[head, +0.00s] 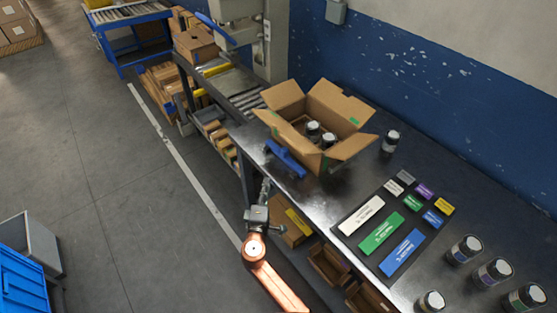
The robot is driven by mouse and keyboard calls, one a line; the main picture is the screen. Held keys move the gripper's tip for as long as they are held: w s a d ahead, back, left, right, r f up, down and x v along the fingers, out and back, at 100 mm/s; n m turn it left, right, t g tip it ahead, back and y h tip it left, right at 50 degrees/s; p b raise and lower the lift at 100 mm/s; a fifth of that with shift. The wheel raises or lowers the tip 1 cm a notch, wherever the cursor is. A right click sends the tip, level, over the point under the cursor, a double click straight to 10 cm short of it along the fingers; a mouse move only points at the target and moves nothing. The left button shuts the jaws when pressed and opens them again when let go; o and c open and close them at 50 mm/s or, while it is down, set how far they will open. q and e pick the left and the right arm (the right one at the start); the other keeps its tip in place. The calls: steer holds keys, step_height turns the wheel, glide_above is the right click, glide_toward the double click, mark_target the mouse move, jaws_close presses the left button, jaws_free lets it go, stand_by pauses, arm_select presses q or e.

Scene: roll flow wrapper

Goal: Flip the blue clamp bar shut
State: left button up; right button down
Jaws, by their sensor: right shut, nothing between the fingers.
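A blue bar (215,27) slants out from the grey machine (237,10) at the far end of the line, and its hinge is too small to make out. A second blue piece (285,158) lies on the dark bench, close to the front of the open carton. I cannot tell which of the two is the clamp bar. My right gripper (266,184) is shut and empty at the bench's front edge, a little below and left of the nearer blue piece and apart from it. My left gripper is out of view.
The open carton (345,108) holds dark jars. Coloured labels lie on a dark mat (346,230), with several jars at right. A roller conveyor (245,93) leads to the machine. The floor (110,170) at left is mostly clear.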

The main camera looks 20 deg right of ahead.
steer(key=shift+w, duration=0.1)
steer(key=b, duration=0.1)
glide_toward(280, 152)
steer(key=w, duration=0.2)
steer(key=w+a, duration=0.1)
steer(key=w, duration=0.1)
steer(key=shift+w+a+r, duration=0.1)
steer(key=shift+w+a, duration=0.05)
steer(key=d, duration=0.3)
steer(key=shift+w+d, duration=0.1)
steer(key=shift+w, duration=0.3)
steer(key=shift+w+d, duration=0.15)
steer(key=shift+d, duration=0.1)
steer(key=shift+d, duration=0.1)
